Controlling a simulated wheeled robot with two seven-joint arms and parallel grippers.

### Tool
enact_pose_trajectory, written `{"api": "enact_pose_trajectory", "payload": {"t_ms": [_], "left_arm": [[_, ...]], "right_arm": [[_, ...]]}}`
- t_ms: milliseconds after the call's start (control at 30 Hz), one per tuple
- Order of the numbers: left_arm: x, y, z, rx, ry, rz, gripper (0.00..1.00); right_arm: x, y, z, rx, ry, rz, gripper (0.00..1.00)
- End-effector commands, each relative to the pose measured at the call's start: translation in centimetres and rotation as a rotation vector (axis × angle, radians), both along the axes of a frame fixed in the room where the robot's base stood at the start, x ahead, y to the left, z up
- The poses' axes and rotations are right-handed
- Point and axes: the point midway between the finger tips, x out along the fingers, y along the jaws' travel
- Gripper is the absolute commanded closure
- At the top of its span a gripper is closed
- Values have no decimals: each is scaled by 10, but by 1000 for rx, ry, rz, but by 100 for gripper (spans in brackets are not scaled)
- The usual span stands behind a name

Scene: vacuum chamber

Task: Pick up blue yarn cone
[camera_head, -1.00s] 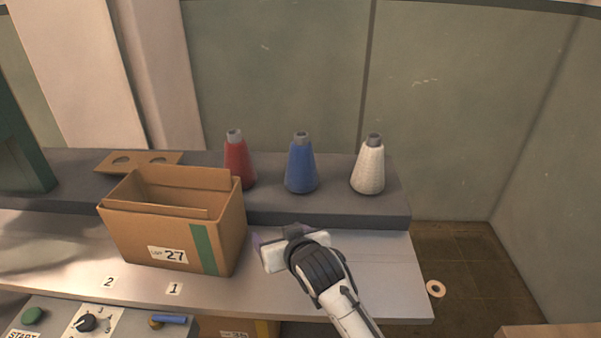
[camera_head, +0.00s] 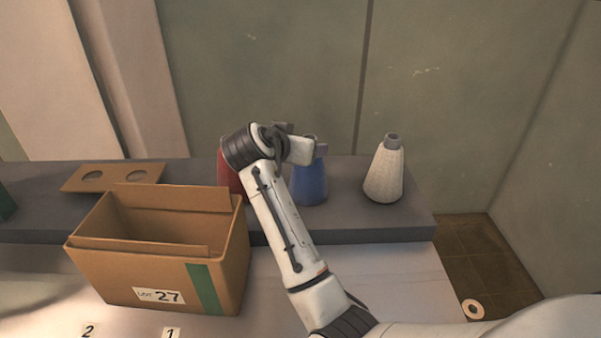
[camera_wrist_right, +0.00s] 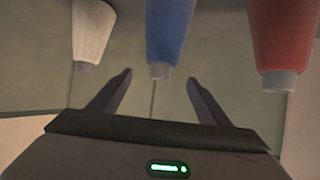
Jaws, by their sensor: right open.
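The blue yarn cone (camera_head: 311,186) stands upright on the raised grey shelf, between the red cone (camera_head: 229,178) and the white cone (camera_head: 384,172). My right arm partly covers the blue and red cones in the head view. My right gripper (camera_head: 300,150) is at the height of the blue cone's top. In the right wrist view the cones appear upside down. There the open right gripper (camera_wrist_right: 158,82) is empty, and the blue cone's grey tip (camera_wrist_right: 159,71) lies between the two fingers in the picture. I cannot tell how deep the tip is between them. My left gripper is out of view.
An open cardboard box (camera_head: 160,270) marked LOT 27 stands on the lower table, left of my right arm. A flat cardboard piece with holes (camera_head: 112,177) lies on the shelf behind it. A wall stands behind the shelf.

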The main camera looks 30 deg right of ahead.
Motion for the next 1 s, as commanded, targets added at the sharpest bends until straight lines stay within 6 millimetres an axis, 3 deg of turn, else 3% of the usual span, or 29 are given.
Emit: {"api": "enact_pose_trajectory", "payload": {"t_ms": [600, 900, 1000], "left_arm": [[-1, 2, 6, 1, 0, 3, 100], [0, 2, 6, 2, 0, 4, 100], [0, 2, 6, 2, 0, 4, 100]], "right_arm": [[41, -48, -38, -3, 1, 4, 29], [44, -52, -41, 0, -1, 5, 29], [44, -51, -41, 0, -1, 5, 44]]}}
